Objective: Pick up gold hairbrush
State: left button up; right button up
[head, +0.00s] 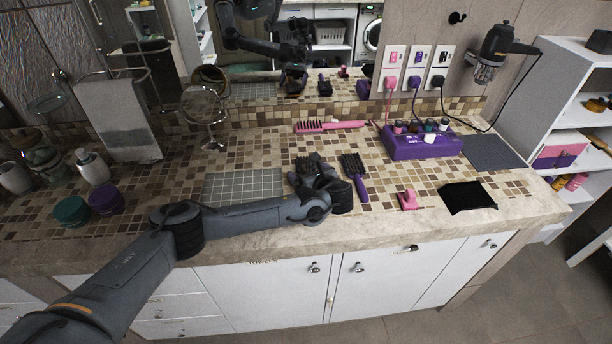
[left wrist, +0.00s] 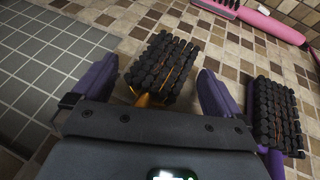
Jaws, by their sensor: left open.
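The gold hairbrush shows in the left wrist view (left wrist: 163,66) as a block of black bristles with a bit of gold handle below it. It lies on the tiled counter, and the rest of its handle is hidden under my gripper. My left gripper (left wrist: 155,72) is open, with one purple finger on each side of the brush and a gap to each side. In the head view my left gripper (head: 316,172) is low over the counter, and only the dark bristle head of the gold hairbrush (head: 304,162) shows beyond it. My right gripper is not in view.
A purple hairbrush (head: 354,174) lies close on the right. A pink hairbrush (head: 330,126) lies behind, near the wall. A grey grid mat (head: 243,187) is on the left. A pink clip (head: 408,200), purple box (head: 424,146) and black cloth (head: 467,197) are farther right.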

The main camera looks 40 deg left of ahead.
pick_arm(q)
jog(key=shift+c, duration=0.5)
jog(key=c, duration=1)
